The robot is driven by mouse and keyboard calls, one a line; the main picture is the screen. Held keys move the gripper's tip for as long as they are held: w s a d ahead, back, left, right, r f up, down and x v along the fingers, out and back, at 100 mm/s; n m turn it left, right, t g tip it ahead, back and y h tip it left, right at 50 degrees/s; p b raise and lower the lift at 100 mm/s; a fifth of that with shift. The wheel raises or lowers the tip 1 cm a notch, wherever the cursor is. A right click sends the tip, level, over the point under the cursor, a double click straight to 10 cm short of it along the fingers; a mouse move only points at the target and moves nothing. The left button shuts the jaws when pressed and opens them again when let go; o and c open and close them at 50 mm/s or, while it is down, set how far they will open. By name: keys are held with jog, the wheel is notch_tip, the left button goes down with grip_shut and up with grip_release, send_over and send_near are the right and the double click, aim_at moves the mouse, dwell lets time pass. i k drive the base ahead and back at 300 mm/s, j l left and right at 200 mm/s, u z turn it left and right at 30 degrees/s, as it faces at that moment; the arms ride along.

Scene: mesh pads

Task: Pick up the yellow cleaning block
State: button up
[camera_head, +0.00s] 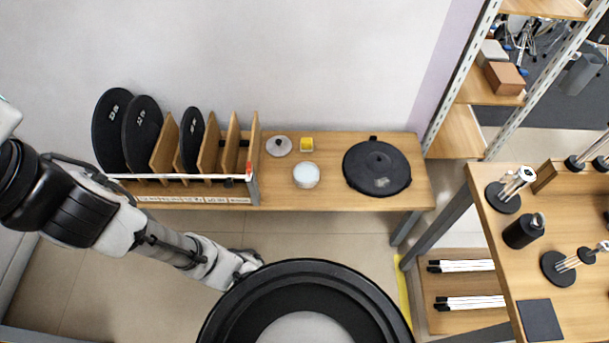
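The yellow cleaning block (306,145) is small and sits on the wooden bench (330,190) near the wall, in the middle of the camera_head view. A grey round lid-like piece (279,146) lies just left of it, and a white round container (306,175) stands just in front of it. My arm reaches in from the left, below the bench in the picture. My gripper (248,262) is at its end, in front of the bench and well apart from the block. Its fingers are too small and partly hidden to tell their state.
A rack with wooden dividers and black discs (142,128) stands on the bench's left. A black round pad (377,168) lies on its right. A metal shelf (460,130) rises at the right, and a second table (550,285) holds several black stands. Bare bench shows around the container.

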aim_at(306, 143)
jog(key=i+j+z, duration=0.2)
jog(key=i+j, duration=0.15)
jog(key=i+j+z, duration=0.2)
jog(key=i+j, duration=0.15)
jog(key=j, duration=0.2)
jog(key=i, duration=0.5)
